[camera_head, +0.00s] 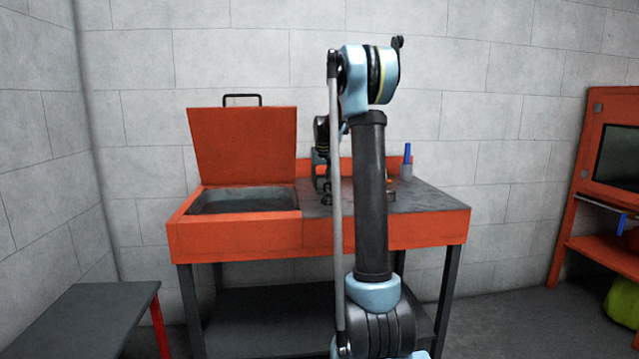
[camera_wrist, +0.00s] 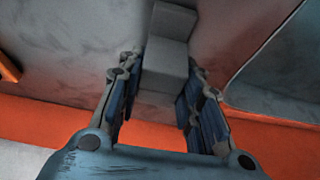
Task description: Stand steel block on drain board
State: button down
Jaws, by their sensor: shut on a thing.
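The steel block (camera_wrist: 166,62) is a plain grey block with a stepped outline in the wrist view. My gripper (camera_wrist: 160,80) is shut on it, with a finger on each side. The grey drain board (camera_wrist: 75,45) lies behind and below the block in the wrist view. In the head view the drain board (camera_head: 432,200) is the dark top right of the basin. I cannot tell whether the block touches the board. In the head view my arm stands in front and hides much of the gripper and the block.
The orange-rimmed basin (camera_head: 245,200) with its raised lid (camera_head: 243,143) adjoins the board on the left. A dark table (camera_head: 90,315) is at lower left. The board's right part looks clear.

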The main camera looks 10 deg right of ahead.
jog(key=c, duration=1.1)
grip_release()
jog(key=v, duration=1.2)
jog(key=s+f, duration=0.2)
jog(key=s, duration=1.2)
jog(key=s+f, duration=0.8)
jog(key=s, duration=0.4)
jog(key=s+f+g, duration=0.1)
jog(key=s+f, duration=0.8)
jog(key=s, duration=0.4)
jog(key=s+f+g, duration=0.1)
jog(key=s+f, duration=0.7)
jog(key=s, duration=0.5)
jog(key=shift+a+f, duration=0.1)
jog(key=shift+f, duration=0.05)
